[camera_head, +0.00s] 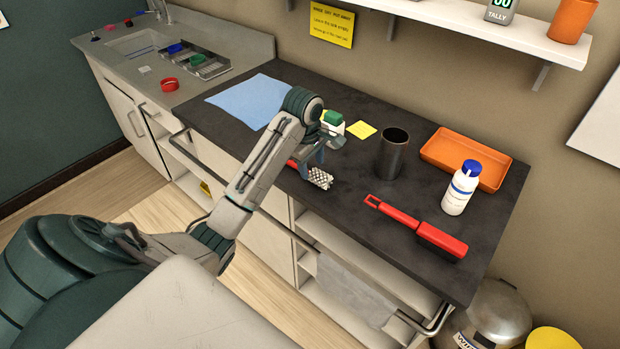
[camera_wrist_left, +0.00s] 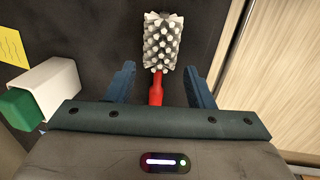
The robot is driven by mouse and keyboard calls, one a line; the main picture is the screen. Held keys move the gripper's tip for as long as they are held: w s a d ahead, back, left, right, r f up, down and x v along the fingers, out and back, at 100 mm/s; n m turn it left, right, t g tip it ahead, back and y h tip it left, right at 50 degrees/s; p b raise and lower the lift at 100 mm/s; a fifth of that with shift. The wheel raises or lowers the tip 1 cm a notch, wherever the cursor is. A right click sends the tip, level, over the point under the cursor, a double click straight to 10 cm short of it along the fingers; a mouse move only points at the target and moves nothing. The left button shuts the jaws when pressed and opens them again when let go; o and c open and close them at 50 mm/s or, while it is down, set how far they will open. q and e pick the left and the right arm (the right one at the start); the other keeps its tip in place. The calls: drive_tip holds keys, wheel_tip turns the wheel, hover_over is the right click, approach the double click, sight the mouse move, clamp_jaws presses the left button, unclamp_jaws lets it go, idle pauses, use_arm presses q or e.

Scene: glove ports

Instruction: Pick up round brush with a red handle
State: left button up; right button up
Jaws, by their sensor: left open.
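The round brush (camera_head: 320,178) lies on the dark countertop near its front edge, with white bristles toward the right and a red handle mostly hidden behind my left gripper. In the left wrist view the round brush (camera_wrist_left: 162,45) has its bristle head beyond the fingertips, and its red handle runs back between the fingers. My left gripper (camera_head: 318,158) is open above the brush; in the left wrist view its blue fingers (camera_wrist_left: 160,85) stand on either side of the handle, apart from it. I cannot tell the exact height above the counter. My right gripper is not in view.
A white block with a green top (camera_head: 333,122) and a yellow note (camera_head: 361,130) lie close behind the gripper. A dark cup (camera_head: 393,153), orange tray (camera_head: 440,158), white bottle (camera_head: 460,190) and red flat brush (camera_head: 420,227) stand or lie to the right. A blue cloth (camera_head: 245,102) lies left.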

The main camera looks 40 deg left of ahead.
sight(314, 170)
use_arm(q)
drive_tip(key=f, duration=0.1)
drive_tip(key=f+p, duration=0.1)
drive_tip(key=shift+w+d+f, duration=0.2)
drive_tip(key=shift+w+f, duration=0.05)
drive_tip(key=shift+f, duration=0.5)
drive_tip(key=shift+c, duration=0.2)
drive_tip(key=c, duration=0.7)
drive_tip(key=shift+w+r, duration=0.1)
